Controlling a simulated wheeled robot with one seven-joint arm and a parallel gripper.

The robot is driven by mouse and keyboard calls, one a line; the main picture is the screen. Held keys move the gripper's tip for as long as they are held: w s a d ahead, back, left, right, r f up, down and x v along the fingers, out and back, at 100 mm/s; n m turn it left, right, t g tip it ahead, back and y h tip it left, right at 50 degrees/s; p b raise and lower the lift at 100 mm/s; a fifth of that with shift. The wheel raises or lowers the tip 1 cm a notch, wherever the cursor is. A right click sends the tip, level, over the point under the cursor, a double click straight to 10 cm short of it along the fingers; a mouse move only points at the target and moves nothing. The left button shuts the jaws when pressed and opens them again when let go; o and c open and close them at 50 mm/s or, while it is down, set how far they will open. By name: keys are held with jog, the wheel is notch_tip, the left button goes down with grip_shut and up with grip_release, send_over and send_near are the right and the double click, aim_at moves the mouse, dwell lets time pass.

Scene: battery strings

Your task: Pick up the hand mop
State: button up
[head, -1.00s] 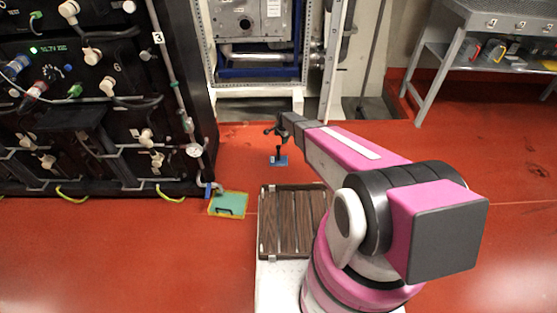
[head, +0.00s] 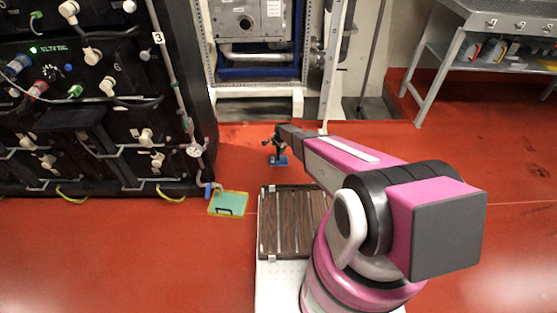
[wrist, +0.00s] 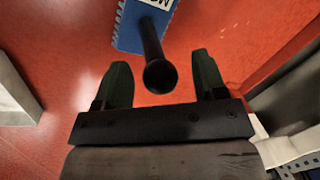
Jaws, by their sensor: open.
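The hand mop has a blue flat head (head: 278,161) on the red floor, ahead of my base in the head view. In the head view my gripper (head: 276,146) hides much of the handle.
A black equipment cabinet (head: 100,120) stands at the left, with a green-yellow tray (head: 228,204) on the floor beside it. A metal frame (head: 258,92) stands behind the mop. A grey bench (head: 470,50) is at the back right. Red floor around the mop is clear.

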jog(key=shift+f, duration=0.15)
jog(key=shift+c, duration=0.4)
grip_shut()
jog(key=shift+r, duration=0.55)
notch_tip(320, 180, up, 4)
jog(key=shift+s+a+f, duration=0.15)
jog(key=shift+f, duration=0.1)
jog(key=s+a+r, duration=0.5)
jog(key=a+r, duration=0.1)
jog(key=a, duration=0.3)
jog(key=shift+s+a+r, duration=0.2)
jog(key=shift+s+a, duration=0.15)
jog(key=c, duration=0.8)
grip_release()
jog(key=shift+r, duration=0.1)
jog(key=shift+c, duration=0.2)
